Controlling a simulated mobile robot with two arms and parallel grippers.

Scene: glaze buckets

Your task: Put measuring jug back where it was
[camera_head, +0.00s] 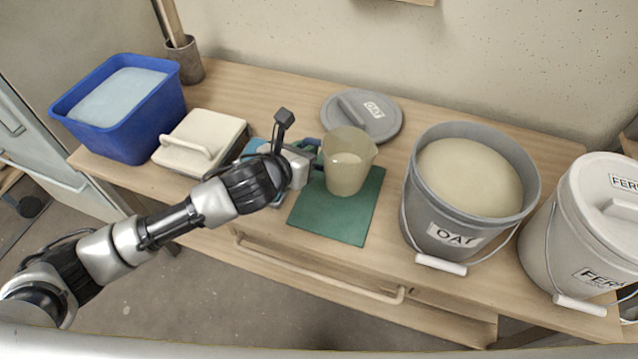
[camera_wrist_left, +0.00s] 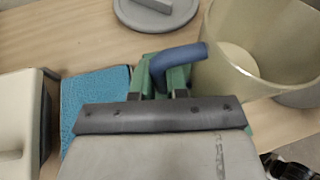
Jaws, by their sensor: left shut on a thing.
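The measuring jug (camera_head: 347,165) is a translucent beige jug with a blue handle. It is upright at the back part of the green mat (camera_head: 336,219); I cannot tell whether its base touches the mat. My left gripper (camera_head: 312,160) comes in from the left and is shut on the jug's handle. In the left wrist view the blue handle (camera_wrist_left: 178,62) sits between the fingers, with the jug's wall (camera_wrist_left: 262,45) to the right. The jug looks empty inside. My right gripper is not in view.
A grey OAT lid (camera_head: 388,121) lies behind the jug. An open OAT bucket (camera_head: 440,235) and a lidded bucket (camera_head: 545,250) stand to the right.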

